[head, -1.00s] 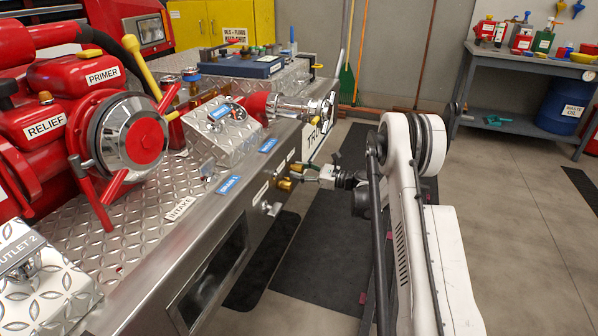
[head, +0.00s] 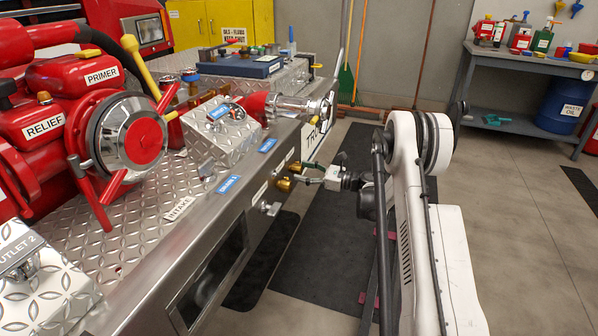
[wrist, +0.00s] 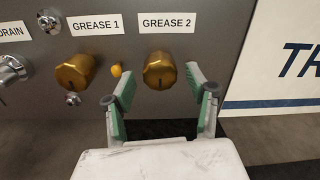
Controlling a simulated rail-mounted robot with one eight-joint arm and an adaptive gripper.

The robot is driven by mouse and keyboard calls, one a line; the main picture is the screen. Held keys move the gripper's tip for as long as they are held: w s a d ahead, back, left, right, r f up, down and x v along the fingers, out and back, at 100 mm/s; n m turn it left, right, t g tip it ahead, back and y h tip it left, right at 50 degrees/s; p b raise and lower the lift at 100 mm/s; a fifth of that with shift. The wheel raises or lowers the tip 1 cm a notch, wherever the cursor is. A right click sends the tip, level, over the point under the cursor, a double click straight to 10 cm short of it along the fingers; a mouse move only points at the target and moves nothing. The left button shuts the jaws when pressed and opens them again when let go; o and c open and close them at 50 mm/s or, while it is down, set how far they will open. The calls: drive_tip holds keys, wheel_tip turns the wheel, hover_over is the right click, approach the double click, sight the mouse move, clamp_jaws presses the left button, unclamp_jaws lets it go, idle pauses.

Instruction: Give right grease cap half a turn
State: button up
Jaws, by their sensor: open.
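The right grease cap (wrist: 159,70) is a ridged brass knob under the GREASE 2 label in the wrist view. In the head view it is the farther brass cap (head: 297,168) on the steel side panel. My gripper (wrist: 154,92) is open and empty, with green-padded fingers. In the head view my gripper (head: 310,173) is just off the panel. The fingers appear apart from the cap; the exact gap is unclear.
The left grease cap (wrist: 75,72) sits under GREASE 1. A small yellow fitting (wrist: 116,71) lies between the caps. A chrome drain knob (wrist: 10,70) is at the far left.

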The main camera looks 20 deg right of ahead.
drive_tip(key=v, duration=0.9)
drive_tip(key=shift+s+d, duration=0.2)
drive_tip(key=shift+d, duration=0.1)
